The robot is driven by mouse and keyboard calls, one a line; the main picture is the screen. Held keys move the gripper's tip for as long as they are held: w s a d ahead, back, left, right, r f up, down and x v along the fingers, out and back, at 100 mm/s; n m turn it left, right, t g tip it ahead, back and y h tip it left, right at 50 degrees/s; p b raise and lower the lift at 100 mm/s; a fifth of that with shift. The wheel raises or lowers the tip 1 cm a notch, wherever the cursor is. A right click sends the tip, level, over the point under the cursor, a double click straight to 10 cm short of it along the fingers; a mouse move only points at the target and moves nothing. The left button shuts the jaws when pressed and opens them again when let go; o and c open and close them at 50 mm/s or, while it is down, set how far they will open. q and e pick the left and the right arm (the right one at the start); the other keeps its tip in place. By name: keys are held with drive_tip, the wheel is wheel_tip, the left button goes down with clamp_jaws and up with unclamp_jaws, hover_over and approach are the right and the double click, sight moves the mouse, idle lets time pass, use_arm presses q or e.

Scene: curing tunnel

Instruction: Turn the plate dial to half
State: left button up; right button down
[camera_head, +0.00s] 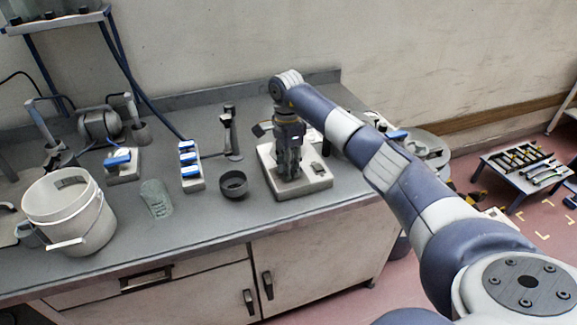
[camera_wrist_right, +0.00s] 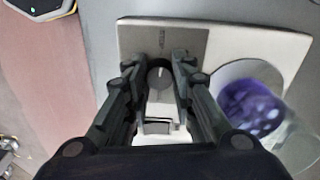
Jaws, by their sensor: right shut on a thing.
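The hot plate (camera_head: 318,180) is a pale flat unit on the bench, below my right gripper (camera_head: 288,160). In the right wrist view, its pale housing (camera_wrist_right: 225,45) carries a dark round dial (camera_wrist_right: 160,77) on a grey panel. The two fingers of my right gripper (camera_wrist_right: 160,85) stand on either side of the dial and are shut on it. A pale line on the dial seems to point up the picture; its exact setting is too small to read. My left gripper is not in view.
A clear vessel with purple contents (camera_wrist_right: 250,108) stands on the round plate, close to the right finger. On the bench are a dark bowl (camera_head: 233,184), a blue-and-white switch block (camera_head: 191,168) and a white bucket (camera_head: 70,212). Bare bench lies in front.

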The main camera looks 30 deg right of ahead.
drive_tip(key=shift+d+m, duration=0.1)
drive_tip(key=shift+m, duration=1.1)
drive_tip(key=m, duration=0.4)
drive_tip(key=shift+r, duration=0.1)
drive_tip(key=m+p, duration=0.1)
drive_tip(key=m, duration=0.5)
drive_tip(key=shift+m+y, duration=0.3)
drive_tip(key=shift+m, duration=0.1)
drive_tip(key=m+p, duration=0.1)
drive_tip(key=m, duration=0.4)
drive_tip(key=shift+t+p, duration=0.35)
drive_tip(key=shift+t, duration=0.05)
drive_tip(key=shift+m+p, duration=0.5)
drive_tip(key=shift+m, duration=1.8)
drive_tip(key=shift+d, duration=0.1)
drive_tip(key=c, duration=1.3)
unclamp_jaws()
drive_tip(key=shift+c, duration=0.2)
